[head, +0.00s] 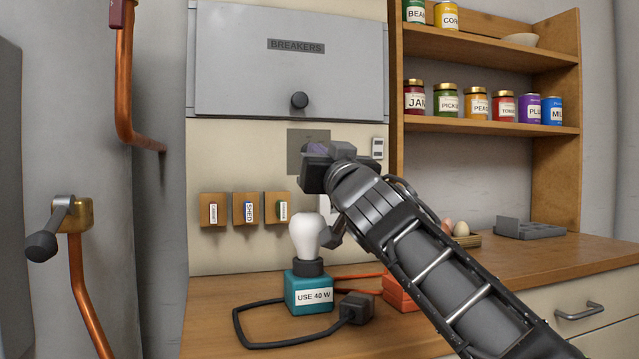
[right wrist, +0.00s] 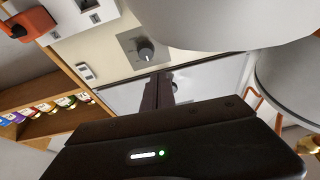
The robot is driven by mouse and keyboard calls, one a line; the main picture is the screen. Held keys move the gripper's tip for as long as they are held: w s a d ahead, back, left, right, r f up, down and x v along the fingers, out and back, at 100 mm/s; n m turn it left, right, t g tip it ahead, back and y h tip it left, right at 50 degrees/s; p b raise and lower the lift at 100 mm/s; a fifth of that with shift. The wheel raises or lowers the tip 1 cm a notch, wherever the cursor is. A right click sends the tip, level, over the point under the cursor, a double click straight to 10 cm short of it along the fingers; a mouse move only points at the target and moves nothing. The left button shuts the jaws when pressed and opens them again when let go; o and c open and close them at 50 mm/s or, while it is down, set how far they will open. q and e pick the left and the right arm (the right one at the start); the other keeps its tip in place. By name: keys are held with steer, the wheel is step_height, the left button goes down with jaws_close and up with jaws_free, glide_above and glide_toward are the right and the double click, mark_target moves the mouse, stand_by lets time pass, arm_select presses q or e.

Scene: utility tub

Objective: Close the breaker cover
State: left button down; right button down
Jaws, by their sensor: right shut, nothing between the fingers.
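In the right wrist view the pale cover (right wrist: 213,78) lies beyond the fingers. My right gripper (head: 316,160) is below the cover, apart from the knob in the head view. Its fingers (right wrist: 161,88) are shut and empty in the right wrist view. My left gripper is not in view.
A grey plate with a dial (right wrist: 145,50) is on the wall under the cover. Below are several labelled wooden switches (head: 246,210) and a white bulb (head: 307,236) on a teal base. Shelves with jars (head: 475,105) stand to the right, copper pipes (head: 124,75) to the left.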

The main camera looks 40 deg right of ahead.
steer(key=shift+s+a+f, duration=0.1)
steer(key=shift+s+f, duration=0.05)
steer(key=shift+f, duration=0.8)
